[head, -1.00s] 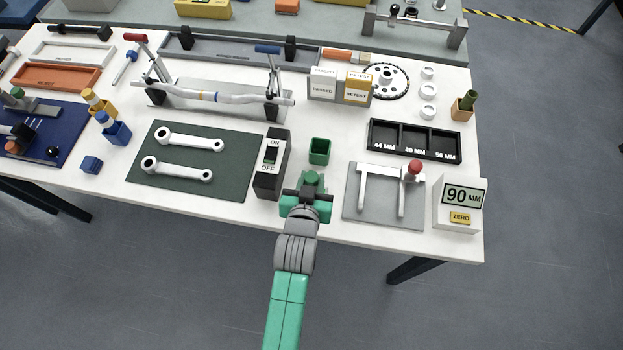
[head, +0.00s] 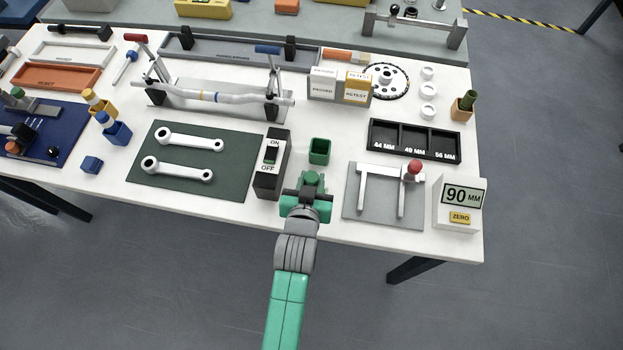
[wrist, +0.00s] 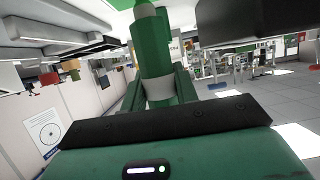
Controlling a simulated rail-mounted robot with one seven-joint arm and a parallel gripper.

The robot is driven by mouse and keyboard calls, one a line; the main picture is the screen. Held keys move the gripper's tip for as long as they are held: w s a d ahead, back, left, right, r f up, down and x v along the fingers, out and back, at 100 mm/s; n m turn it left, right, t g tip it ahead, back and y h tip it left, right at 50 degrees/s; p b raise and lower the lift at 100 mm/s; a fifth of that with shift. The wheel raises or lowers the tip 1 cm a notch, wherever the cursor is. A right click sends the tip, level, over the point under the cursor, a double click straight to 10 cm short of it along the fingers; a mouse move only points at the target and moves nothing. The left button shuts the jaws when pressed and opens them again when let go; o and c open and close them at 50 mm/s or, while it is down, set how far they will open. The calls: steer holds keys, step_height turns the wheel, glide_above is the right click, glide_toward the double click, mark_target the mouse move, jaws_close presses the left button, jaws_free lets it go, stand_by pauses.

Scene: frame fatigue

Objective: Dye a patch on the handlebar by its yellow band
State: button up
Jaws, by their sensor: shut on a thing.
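The silvery handlebar (head: 245,99) lies across a grey fixture with upright clamps, left of centre at the back of the table. A yellow band (head: 204,96) and a blue band mark it near its middle. My gripper (head: 311,190) is at the table's front edge, to the right of and nearer than the handlebar, apart from it. It is shut on a green bottle-like applicator (head: 312,178). In the wrist view the applicator (wrist: 152,45) stands between the fingers, with a pale ring low on it; its tip is cut off at the top.
An empty green holder (head: 320,151) stands just beyond my gripper. A black ON/OFF switch box (head: 271,165) is close on its left, and a grey plate with posts (head: 380,212) on its right. PASSED and RETEST boxes (head: 340,86) stand right of the handlebar.

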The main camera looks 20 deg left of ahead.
step_height(320, 180, up, 7)
steer(key=p, duration=0.6)
steer(key=shift+r+p, duration=0.1)
steer(key=shift+p, duration=0.2)
steer(key=s+d+r+m+h+p, duration=0.1)
steer(key=s+d+r+h+p, duration=0.1)
steer(key=d+r+p, duration=0.3)
steer(key=s+d+r+m+h+p, duration=0.1)
steer(key=s+d+r+m+p, duration=0.1)
steer(key=s+d+r+p, duration=0.2)
steer(key=d+r+p, duration=0.2)
steer(key=d+p, duration=0.2)
steer(key=d, duration=0.2)
steer(key=shift+s+d+t+h, duration=0.2)
steer(key=shift+t+h, duration=0.1)
steer(key=shift+h, duration=0.1)
